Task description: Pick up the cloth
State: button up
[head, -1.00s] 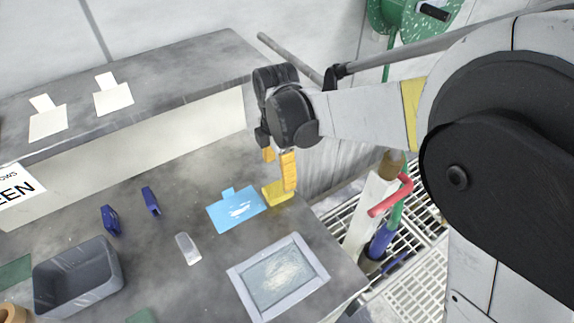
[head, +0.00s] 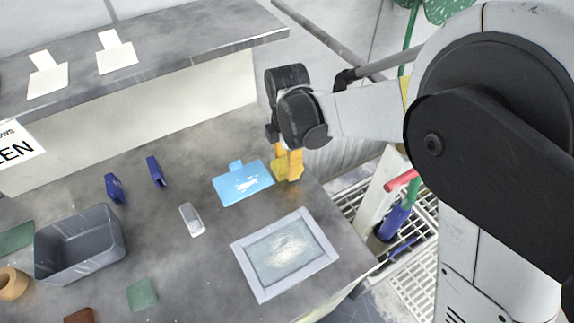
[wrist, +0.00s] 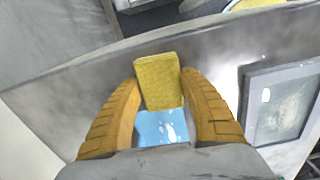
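The cloth appears to be the yellow folded pad (head: 278,171) at the table's right edge, just right of a light blue sheet with a white patch (head: 243,184). The cloth also shows in the wrist view (wrist: 158,80), between my fingertips, with the blue sheet (wrist: 160,128) below it in the picture. My gripper (head: 289,172) is down at the cloth, its orange fingers spread on either side of it. In the wrist view my gripper (wrist: 159,80) has its fingertips very close to the cloth's sides. Contact is unclear. In the head view the fingers partly hide the cloth.
A framed plate (head: 254,279) lies nearer, right of a small clear block (head: 192,219). Two blue pieces (head: 115,188) and a grey bin (head: 112,258) are to the left. A raised ledge (head: 190,35) runs behind. The table ends just right of the cloth, above a floor grating.

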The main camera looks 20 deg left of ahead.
dwell(0.3)
jog(key=shift+r+p, duration=0.35)
jog(key=shift+r, duration=0.2)
jog(key=r+p, duration=0.1)
jog(key=r, duration=0.1)
jog(key=d+r+p, duration=0.1)
jog(key=r, duration=0.1)
jog(key=shift+s, duration=0.1)
jog(key=s+d+r+p, duration=0.2)
jog(key=d+r, duration=0.4)
jog(key=d, duration=0.4)
jog(key=shift+s+d+p, duration=0.2)
jog(key=shift+s+p, duration=0.2)
jog(key=shift+p, duration=0.4)
jog(key=shift+f, duration=0.1)
